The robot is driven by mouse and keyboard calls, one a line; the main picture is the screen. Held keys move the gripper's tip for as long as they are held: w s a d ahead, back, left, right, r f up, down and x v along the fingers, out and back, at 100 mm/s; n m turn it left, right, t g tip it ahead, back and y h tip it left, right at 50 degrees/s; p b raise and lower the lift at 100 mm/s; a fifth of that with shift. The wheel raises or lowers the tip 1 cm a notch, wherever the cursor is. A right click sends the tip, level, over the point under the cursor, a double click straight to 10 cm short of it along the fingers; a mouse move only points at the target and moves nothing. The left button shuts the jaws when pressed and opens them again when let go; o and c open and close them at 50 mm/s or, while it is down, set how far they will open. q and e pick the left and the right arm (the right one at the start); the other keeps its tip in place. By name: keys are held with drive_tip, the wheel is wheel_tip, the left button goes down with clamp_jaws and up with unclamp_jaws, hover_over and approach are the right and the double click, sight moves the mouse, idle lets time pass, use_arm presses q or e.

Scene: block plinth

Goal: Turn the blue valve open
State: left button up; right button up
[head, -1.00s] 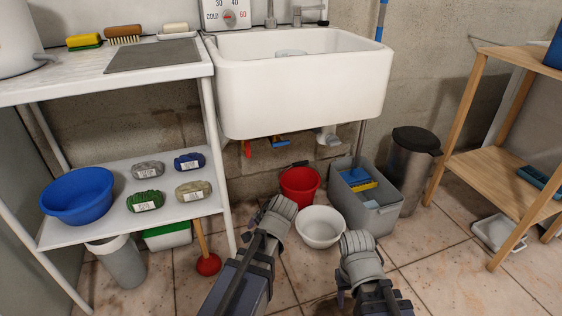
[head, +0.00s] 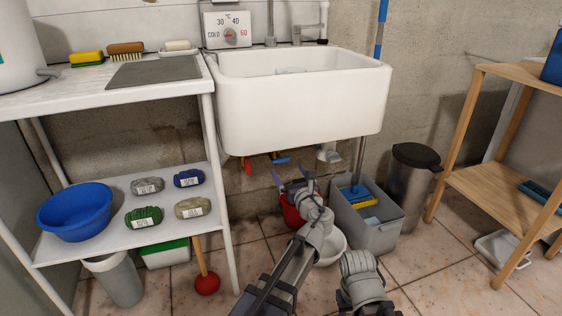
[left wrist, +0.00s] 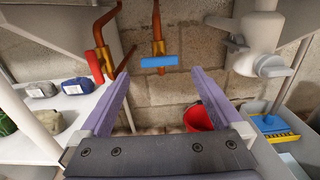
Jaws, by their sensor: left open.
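The blue valve (head: 281,160) is under the sink; its flat blue handle also shows in the left wrist view (left wrist: 160,61), lying crosswise to its vertical copper pipe (left wrist: 157,22). My left gripper (head: 293,179) is below and in front of the valve. In the left wrist view its two purple fingers (left wrist: 160,73) are apart and empty, with the blue handle beyond and between the tips. I see no contact. My right arm shows at the lower middle of the head view, but its gripper fingers do not show.
A red valve handle (left wrist: 94,68) is on the pipe to the left. A white drain trap (left wrist: 258,45) hangs to the right. The sink (head: 300,105) is overhead.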

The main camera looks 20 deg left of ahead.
sight(281, 161)
use_arm(q)
drive_tip(key=x, duration=0.7)
drive_tip(key=shift+w+a, duration=0.2)
drive_tip(key=c, duration=1.2)
drive_tip(key=shift+c, duration=0.2)
